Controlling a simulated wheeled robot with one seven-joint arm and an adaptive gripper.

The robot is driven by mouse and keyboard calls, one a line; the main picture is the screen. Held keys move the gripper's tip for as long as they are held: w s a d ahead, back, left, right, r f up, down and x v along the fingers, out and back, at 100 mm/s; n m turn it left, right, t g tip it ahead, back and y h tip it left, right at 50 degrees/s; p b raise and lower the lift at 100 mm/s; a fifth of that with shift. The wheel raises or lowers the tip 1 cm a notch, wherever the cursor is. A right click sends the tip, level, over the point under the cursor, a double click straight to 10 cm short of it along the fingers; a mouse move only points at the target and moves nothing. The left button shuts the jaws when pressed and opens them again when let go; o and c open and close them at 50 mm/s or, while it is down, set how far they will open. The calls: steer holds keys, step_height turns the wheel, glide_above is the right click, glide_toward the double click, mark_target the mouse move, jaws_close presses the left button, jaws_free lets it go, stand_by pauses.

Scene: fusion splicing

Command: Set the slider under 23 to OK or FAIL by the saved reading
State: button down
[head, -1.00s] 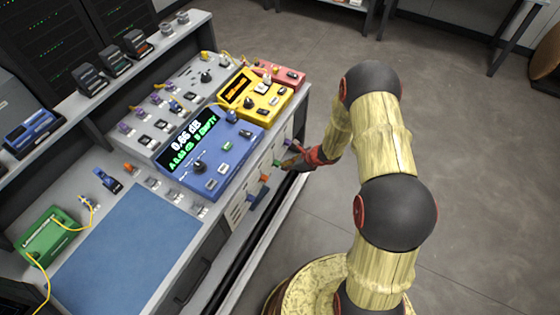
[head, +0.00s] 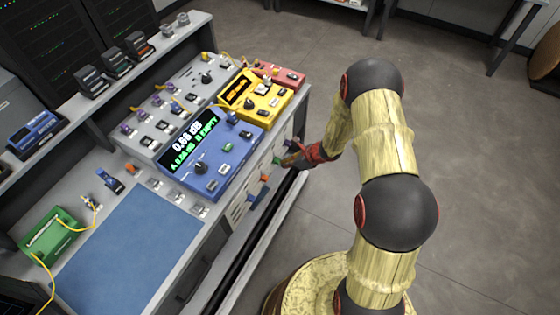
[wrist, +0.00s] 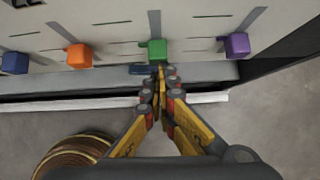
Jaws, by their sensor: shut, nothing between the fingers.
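Four colours of slider knob show on the bench's front panel in the wrist view: blue (wrist: 15,63), orange (wrist: 78,56), green (wrist: 157,50) and purple (wrist: 237,45). Each sits in a vertical slot with short marks beside it. My gripper (wrist: 161,70) is shut and empty, its tips just below the green knob; I cannot tell whether they touch it. The number labels are not readable. In the head view my gripper (head: 288,161) is at the panel's right part. The blue meter (head: 212,155) shows green text, seemingly 0.66 dB for A and EMPTY for B.
A yellow device (head: 262,100) and a red device (head: 283,75) stand behind the blue meter. A blue mat (head: 130,245) and a green box (head: 48,238) are at the left. A ledge (wrist: 100,103) runs below the sliders.

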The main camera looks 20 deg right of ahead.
mark_target(276, 157)
step_height(276, 157, up, 6)
steer(key=w+a+p, duration=0.1)
steer(key=w+p, duration=0.1)
steer(key=shift+p, duration=0.4)
stand_by(1.0)
steer(key=shift+f, duration=0.2)
steer(key=shift+f+b, duration=0.5)
steer(key=shift+b, duration=0.2)
steer(key=s+d+f, duration=0.1)
steer(key=s+d, duration=0.3)
steer(key=s, duration=0.1)
steer(key=shift+s+d, duration=0.3)
stand_by(0.4)
